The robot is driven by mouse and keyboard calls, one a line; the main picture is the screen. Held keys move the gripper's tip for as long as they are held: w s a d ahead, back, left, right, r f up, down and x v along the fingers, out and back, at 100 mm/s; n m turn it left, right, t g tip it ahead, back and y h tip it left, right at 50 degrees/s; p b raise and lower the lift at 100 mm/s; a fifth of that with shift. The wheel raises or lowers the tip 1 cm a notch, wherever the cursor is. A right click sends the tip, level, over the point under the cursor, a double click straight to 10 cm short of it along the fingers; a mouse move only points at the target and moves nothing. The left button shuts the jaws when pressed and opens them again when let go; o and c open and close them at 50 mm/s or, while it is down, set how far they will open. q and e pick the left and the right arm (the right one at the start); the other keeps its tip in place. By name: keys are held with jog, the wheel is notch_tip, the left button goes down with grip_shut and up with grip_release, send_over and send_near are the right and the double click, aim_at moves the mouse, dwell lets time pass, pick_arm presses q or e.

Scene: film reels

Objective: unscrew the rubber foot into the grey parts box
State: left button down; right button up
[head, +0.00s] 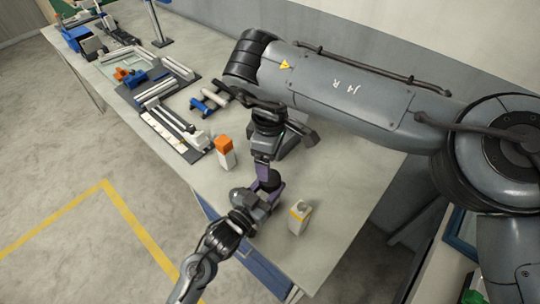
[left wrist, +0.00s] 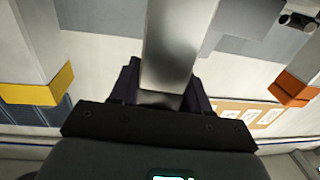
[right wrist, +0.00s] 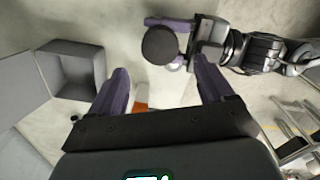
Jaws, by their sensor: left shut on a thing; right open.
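My left gripper (head: 262,193) is shut on a grey metallic part (left wrist: 172,50), which stands out beyond the fingers in the left wrist view. In the right wrist view a round black disc, seemingly the rubber foot (right wrist: 160,45), shows at the purple fingers of my left gripper (right wrist: 182,38). My right gripper (right wrist: 160,68) is open and empty. Its fingers point toward the disc, with the disc apart from them and nearer the far edge of the view. An open grey box (right wrist: 78,72), apparently the parts box, stands left of my right gripper; it shows partly hidden in the head view (head: 297,140).
A white block with an orange top (head: 225,150) and one with a yellow band (head: 299,217) stand on the table (head: 335,190) on either side of the grippers. Rails, blue-ended rollers and other gear lie toward the far left. The table's right part is clear.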

aim_at(270, 192)
jog(key=m, duration=0.5)
jog(key=shift+m, duration=0.3)
jog(key=m, duration=0.3)
jog(key=shift+f, duration=4.05)
